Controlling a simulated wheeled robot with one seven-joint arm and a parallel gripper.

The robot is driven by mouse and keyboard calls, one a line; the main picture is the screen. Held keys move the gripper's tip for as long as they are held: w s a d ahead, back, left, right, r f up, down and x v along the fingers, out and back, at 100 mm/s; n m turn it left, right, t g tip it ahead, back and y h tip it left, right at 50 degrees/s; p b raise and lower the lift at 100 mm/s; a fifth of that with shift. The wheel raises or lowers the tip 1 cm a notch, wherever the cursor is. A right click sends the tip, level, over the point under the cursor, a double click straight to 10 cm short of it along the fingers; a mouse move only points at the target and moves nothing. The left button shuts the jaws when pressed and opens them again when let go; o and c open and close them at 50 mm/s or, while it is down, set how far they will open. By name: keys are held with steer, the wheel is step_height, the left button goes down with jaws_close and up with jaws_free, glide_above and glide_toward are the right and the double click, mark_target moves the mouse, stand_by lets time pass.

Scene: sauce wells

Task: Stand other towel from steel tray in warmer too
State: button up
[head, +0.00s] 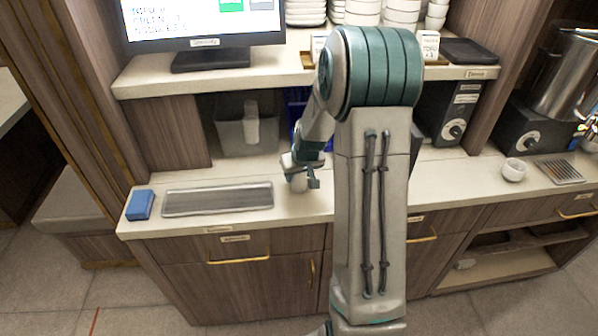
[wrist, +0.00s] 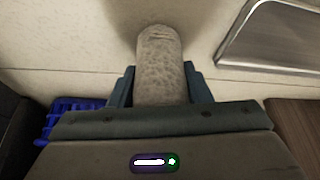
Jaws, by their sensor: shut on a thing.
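My gripper (head: 300,178) is shut on a pale rolled towel (wrist: 160,65), which sits between the two fingers in the wrist view. In the head view this towel (head: 297,184) hangs below the gripper over the counter, right of the steel tray; I cannot tell whether it touches the counter. The steel tray (head: 218,200) lies bare on the counter, and its edge shows in the wrist view (wrist: 262,38). A grey open bin (head: 232,135), which looks like the warmer, stands in the niche behind. Another pale rolled towel (head: 251,120) stands upright at it.
A blue crate (head: 296,110) is beside the grey bin, partly hidden by my arm. A blue block (head: 140,205) lies left of the tray. The shelf (head: 290,78) overhangs the niche, with a screen (head: 205,20) on it. A black appliance (head: 452,115) stands right of my arm.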

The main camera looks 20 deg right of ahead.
steer(key=shift+f, duration=0.15)
steer(key=o, duration=1)
